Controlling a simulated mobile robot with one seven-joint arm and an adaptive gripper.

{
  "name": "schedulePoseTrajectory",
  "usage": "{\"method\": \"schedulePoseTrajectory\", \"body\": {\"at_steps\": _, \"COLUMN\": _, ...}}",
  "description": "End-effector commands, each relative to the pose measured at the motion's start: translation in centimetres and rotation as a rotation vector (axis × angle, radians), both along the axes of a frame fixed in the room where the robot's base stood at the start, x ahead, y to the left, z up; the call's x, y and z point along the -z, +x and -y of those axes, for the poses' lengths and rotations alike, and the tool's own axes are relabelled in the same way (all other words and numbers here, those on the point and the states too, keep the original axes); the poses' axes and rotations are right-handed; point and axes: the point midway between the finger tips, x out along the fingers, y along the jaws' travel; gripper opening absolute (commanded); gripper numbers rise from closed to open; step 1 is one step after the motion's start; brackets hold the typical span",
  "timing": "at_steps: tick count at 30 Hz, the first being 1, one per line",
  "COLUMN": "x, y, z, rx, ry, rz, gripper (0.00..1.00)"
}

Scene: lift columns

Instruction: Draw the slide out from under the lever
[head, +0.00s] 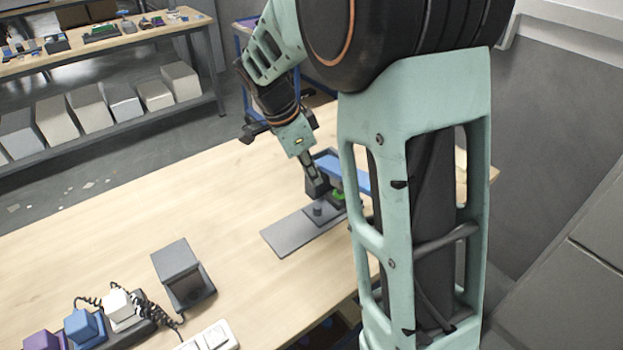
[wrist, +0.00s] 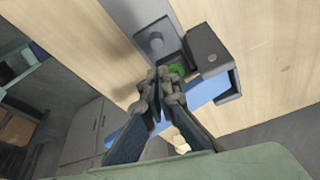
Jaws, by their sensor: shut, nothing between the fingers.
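The slide looks to be a flat grey plate (head: 287,235) lying on the table, with a round grey knob (head: 319,208) on it. The knob also shows in the wrist view (wrist: 155,42). The plate's far end meets a dark bracket (wrist: 207,45). A blue bar (head: 350,172), seemingly the lever, runs through the bracket; it passes behind my fingers in the wrist view (wrist: 208,90). A small green part (wrist: 177,69) sits beside the bracket. My gripper (head: 311,182) is shut and empty over the knob-and-bracket end. Its fingertips (wrist: 160,76) overlap the bar; I cannot tell whether they touch anything.
A dark grey box (head: 178,270) and a power strip with plugs and coiled cords (head: 135,312) stand at the table's front left. A white switch panel (head: 212,337) is at the front edge. My arm hides the right side.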

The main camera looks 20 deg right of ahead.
Motion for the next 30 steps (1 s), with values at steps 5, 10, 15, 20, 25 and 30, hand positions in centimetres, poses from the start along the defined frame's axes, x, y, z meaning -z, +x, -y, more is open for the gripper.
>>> {"method": "schedulePoseTrajectory", "body": {"at_steps": 5, "x": 2.8, "y": 0.0, "z": 1.0, "rx": 0.001, "ry": -0.001, "rz": -0.005, "gripper": 0.0}}
{"method": "schedulePoseTrajectory", "body": {"at_steps": 10, "x": 5.7, "y": 0.1, "z": 2.0, "rx": 0.0, "ry": -0.001, "rz": -0.004, "gripper": 0.0}}
{"method": "schedulePoseTrajectory", "body": {"at_steps": 15, "x": 7.9, "y": 0.2, "z": 2.8, "rx": -0.001, "ry": 0.0, "rz": -0.003, "gripper": 0.0}}
{"method": "schedulePoseTrajectory", "body": {"at_steps": 20, "x": 8.7, "y": 0.3, "z": 3.1, "rx": -0.002, "ry": 0.0, "rz": -0.001, "gripper": 0.0}}
{"method": "schedulePoseTrajectory", "body": {"at_steps": 25, "x": 8.8, "y": 0.4, "z": 3.1, "rx": -0.003, "ry": 0.0, "rz": 0.0, "gripper": 0.0}}
{"method": "schedulePoseTrajectory", "body": {"at_steps": 30, "x": 8.8, "y": 0.3, "z": 3.1, "rx": -0.003, "ry": 0.0, "rz": 0.0, "gripper": 0.0}}
